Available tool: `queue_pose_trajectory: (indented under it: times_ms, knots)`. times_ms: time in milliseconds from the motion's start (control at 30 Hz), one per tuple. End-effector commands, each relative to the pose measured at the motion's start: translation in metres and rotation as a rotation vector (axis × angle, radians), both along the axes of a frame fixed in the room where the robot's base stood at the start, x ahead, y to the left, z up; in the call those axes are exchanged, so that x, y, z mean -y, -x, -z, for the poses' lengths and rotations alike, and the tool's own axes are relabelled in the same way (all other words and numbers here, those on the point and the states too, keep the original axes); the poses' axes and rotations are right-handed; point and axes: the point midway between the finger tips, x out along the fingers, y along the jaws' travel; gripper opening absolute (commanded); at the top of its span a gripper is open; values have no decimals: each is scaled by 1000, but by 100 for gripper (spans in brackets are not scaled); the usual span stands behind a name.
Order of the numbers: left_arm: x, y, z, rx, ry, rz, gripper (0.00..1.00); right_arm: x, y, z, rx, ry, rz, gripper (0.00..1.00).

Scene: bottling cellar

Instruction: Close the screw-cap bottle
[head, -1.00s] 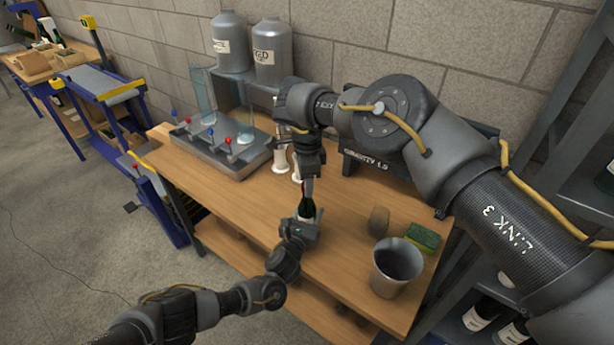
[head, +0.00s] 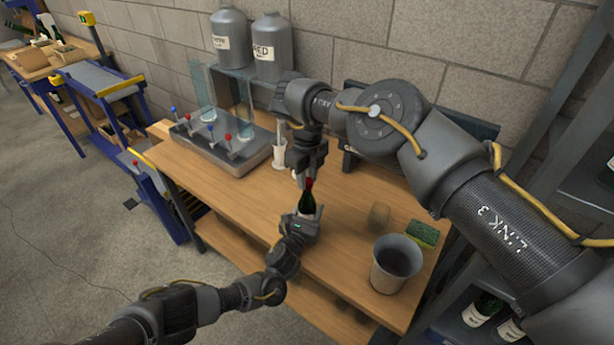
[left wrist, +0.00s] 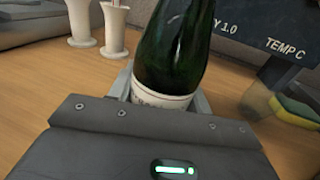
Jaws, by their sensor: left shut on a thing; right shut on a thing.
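The dark green bottle (head: 307,203) stands roughly upright over the bench, with a pale label low on its body. My left gripper (head: 300,224) is shut on the bottle's lower body. In the left wrist view the bottle (left wrist: 176,55) rises between the fingers, slightly tilted, with its top out of frame. My right gripper (head: 309,180) points down from above and is shut on the red cap (head: 309,184) at the bottle's mouth. The fingers partly hide the cap, and the thread cannot be seen.
A grey metal bucket (head: 396,264), a green and yellow sponge (head: 423,234) and a brown cork-like piece (head: 380,214) stand to the right. A filler unit with levers (head: 220,148) stands at the back left. The bench (head: 240,205) is clear left of the bottle.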

Motion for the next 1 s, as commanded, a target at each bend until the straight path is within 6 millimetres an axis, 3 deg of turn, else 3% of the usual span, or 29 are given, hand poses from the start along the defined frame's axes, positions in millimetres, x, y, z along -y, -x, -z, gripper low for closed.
queue_pose_trajectory:
  times_ms: [200, 600, 800, 933, 967, 1000]
  knots:
    - [1, 0, -1, 2, 2, 1, 0, -1, -1, 0, 2, -1, 616, 0]
    - [1, 0, -1, 2, 2, 2, 0, 0, -1, 1, 2, 1, 1676, 0]
    - [1, 0, -1, 3, 1, 2, 0, 0, -1, 1, 3, 2, 2060, 0]
    - [1, 1, -1, 3, 1, 3, 0, 0, -1, 1, 3, 2, 2043, 0]
    - [1, 1, -1, 3, 1, 3, 0, 0, -1, 1, 3, 2, 2043, 29]
    - [1, 1, -1, 2, 2, 3, 0, 0, -1, 1, 3, 2, 2043, 34]
